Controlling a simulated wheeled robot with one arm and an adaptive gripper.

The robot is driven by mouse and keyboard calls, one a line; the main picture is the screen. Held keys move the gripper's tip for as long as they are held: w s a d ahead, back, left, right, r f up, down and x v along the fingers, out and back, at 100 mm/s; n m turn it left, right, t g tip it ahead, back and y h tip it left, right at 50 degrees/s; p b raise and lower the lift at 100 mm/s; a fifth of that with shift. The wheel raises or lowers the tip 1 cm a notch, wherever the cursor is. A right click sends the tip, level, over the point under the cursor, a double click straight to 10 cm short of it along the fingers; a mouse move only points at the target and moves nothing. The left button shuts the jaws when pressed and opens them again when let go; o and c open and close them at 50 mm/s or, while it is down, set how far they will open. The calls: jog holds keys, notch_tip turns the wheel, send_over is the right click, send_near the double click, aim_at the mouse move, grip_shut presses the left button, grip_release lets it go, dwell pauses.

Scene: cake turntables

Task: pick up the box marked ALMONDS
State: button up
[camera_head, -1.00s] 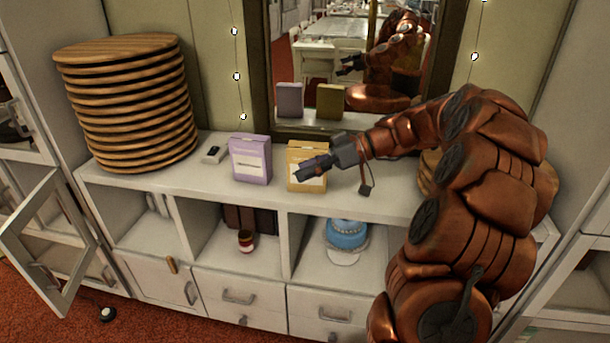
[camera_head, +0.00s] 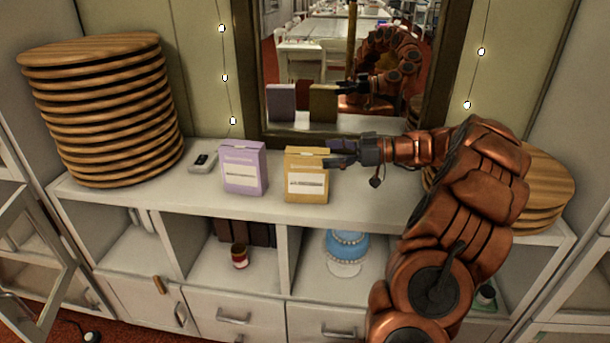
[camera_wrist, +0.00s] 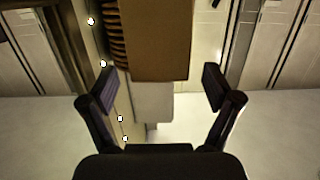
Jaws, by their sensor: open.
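Two boxes stand upright side by side on the white cabinet top: a purple box (camera_head: 243,167) and, to its right, a yellow box (camera_head: 305,178). Each has a pale label whose lettering is too small to read, so I cannot tell which says ALMONDS. My gripper (camera_head: 336,153) is open, at the upper right side of the yellow box, pointing left. In the wrist view a brown box face (camera_wrist: 155,40), apparently the yellow box, lies ahead between the open fingers (camera_wrist: 153,86). Nothing is held; any contact is unclear.
A tall stack of round wooden boards (camera_head: 105,110) stands at the left and a shorter stack (camera_head: 545,190) at the right, behind my arm. A framed mirror (camera_head: 300,60) rises behind the boxes. A small white device (camera_head: 203,162) lies left of the purple box.

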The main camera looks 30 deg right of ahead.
aim_at(312, 158)
jog(key=shift+f+p+x, duration=0.15)
jog(key=shift+f+x, duration=0.1)
jog(key=shift+x, duration=0.95)
jog(key=shift+f+p+x, duration=0.15)
jog(key=shift+f+x, duration=0.05)
jog(key=shift+x, duration=1.05)
jog(key=shift+s, duration=0.15)
jog(key=shift+c, duration=0.2)
grip_shut()
